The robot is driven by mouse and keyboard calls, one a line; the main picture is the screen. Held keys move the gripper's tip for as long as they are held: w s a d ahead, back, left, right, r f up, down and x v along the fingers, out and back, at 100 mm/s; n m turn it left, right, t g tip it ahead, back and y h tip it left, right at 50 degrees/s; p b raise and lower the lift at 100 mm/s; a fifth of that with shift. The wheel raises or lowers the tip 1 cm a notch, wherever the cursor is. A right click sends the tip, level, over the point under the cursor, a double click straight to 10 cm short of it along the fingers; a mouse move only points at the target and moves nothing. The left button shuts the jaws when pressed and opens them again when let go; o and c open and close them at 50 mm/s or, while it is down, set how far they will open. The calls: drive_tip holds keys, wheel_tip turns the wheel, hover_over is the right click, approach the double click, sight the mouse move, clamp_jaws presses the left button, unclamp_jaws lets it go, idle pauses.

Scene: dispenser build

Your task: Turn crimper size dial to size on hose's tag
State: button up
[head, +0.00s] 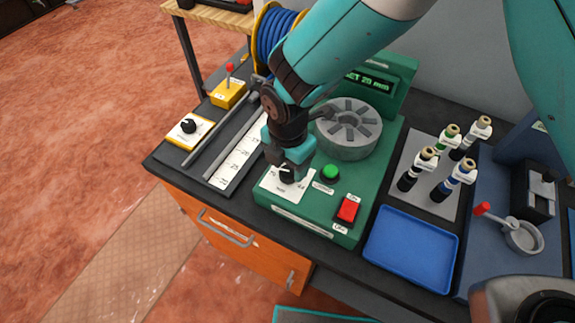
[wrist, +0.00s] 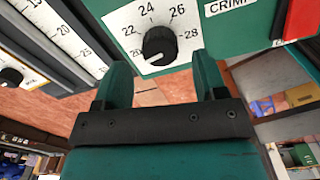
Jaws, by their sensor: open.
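The crimper is a green machine with a round grey die head (head: 349,128). Its black size dial (wrist: 160,45) sits on a white plate (head: 271,187) marked 20 to 28, and its white pointer line appears to point lower left, toward 20. The crimper's display (head: 370,82) seems to read 20 mm. My gripper (head: 288,170) is over the dial and partly hides it in the head view. In the wrist view my gripper (wrist: 161,72) is open, its fingers either side of the knob's lower edge; contact cannot be told. Several short hoses (head: 441,187) carry white tags, too small to read.
A green button (head: 330,173) and a red switch (head: 347,209) are right of the dial. A blue tray (head: 411,248) lies at the bench front. A ruler strip (head: 236,160) and a yellow-based dial box (head: 188,131) are to the left. A blue hose reel (head: 273,35) stands behind.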

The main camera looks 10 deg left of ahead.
sight(288, 171)
drive_tip(key=shift+f, duration=1.85)
drive_tip(key=c, duration=0.9)
